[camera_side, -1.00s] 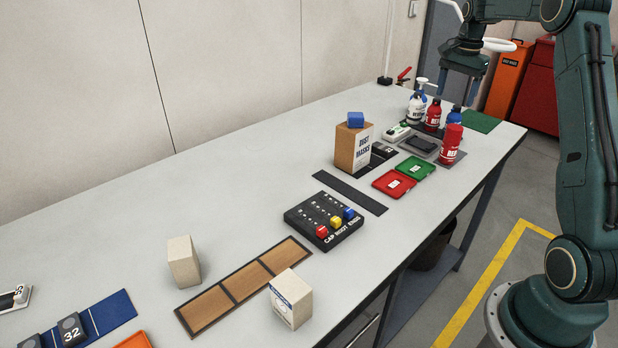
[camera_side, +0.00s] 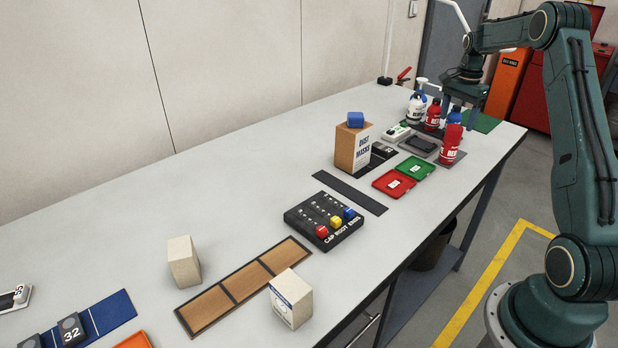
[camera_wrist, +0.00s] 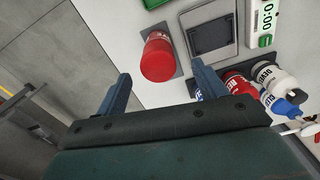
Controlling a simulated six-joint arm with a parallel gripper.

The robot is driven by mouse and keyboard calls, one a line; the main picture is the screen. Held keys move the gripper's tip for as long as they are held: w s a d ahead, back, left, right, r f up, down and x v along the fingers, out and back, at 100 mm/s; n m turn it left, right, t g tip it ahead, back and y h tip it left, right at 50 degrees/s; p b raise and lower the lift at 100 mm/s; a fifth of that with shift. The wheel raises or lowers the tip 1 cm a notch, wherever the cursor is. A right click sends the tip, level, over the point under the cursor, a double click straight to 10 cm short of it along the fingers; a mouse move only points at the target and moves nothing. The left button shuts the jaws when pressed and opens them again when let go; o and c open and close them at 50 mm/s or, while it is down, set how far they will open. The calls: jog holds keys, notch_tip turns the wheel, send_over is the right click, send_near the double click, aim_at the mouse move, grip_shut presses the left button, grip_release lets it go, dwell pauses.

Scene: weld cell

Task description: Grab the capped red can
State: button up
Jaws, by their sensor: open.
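The capped red can (camera_side: 450,146) stands upright at the far right of the bench, on a grey pad near the front edge. Its red cap faces the camera in the wrist view (camera_wrist: 157,57), at upper centre. My gripper (camera_side: 460,112) is open and points down, above and slightly behind the can in the side view. In the wrist view my gripper's two fingers (camera_wrist: 163,84) are spread apart with nothing between them, and the can lies just ahead of the gap.
A red bottle (camera_side: 433,114), a white bottle (camera_side: 415,109) and a blue-capped bottle stand close behind. A dark square device (camera_side: 418,146) lies left of the can. Green (camera_side: 416,168) and red (camera_side: 393,184) trays and a dust-mask box (camera_side: 352,148) are nearby.

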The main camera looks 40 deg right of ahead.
aim_at(455, 126)
jog(key=shift+f, duration=1.55)
jog(key=shift+f, duration=0.15)
jog(key=shift+s+a+f, duration=0.1)
jog(key=shift+f, duration=2.35)
jog(key=shift+c, duration=0.3)
jog(key=c, duration=1.1)
